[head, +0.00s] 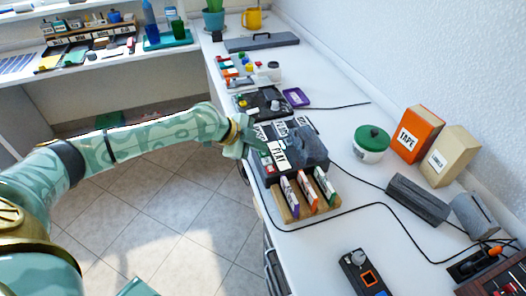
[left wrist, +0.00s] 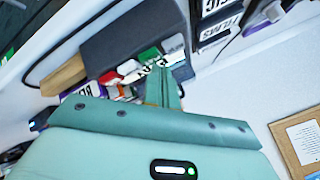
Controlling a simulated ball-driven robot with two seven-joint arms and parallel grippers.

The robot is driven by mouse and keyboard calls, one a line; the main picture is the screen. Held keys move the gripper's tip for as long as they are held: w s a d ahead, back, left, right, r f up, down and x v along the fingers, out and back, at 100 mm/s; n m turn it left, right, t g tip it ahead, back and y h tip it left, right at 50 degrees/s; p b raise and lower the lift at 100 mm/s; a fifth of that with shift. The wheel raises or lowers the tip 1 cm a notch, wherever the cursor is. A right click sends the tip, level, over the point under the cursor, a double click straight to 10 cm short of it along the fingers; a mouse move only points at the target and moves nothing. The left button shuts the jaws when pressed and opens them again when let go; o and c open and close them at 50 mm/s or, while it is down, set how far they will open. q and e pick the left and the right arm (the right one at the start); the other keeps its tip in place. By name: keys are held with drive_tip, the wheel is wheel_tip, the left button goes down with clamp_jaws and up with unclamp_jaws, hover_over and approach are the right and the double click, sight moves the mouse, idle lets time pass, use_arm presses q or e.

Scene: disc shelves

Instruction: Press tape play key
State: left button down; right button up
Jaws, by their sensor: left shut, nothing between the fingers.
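The tape deck (head: 303,148) is a dark grey box on the white counter, with a white PLAY label (head: 279,156) at its left side. Small coloured keys sit by the label; in the left wrist view I see a green key (left wrist: 150,53) and a red key (left wrist: 107,77). My left gripper (head: 252,150) is at the deck's left edge, beside the label. It is shut and empty, and its fingertips (left wrist: 172,72) overlap the label in the left wrist view. I cannot tell whether they touch a key. The fingers partly hide the key row. My right gripper is out of view.
A wooden rack (head: 302,203) of cassettes stands in front of the deck. A black turntable (head: 264,103) is behind it. A green-lidded jar (head: 371,142) and an orange TAPE box (head: 414,134) stand to the right. A black cable crosses the counter.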

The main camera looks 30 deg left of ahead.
sight(259, 154)
use_arm(q)
drive_tip(key=shift+r, duration=0.5)
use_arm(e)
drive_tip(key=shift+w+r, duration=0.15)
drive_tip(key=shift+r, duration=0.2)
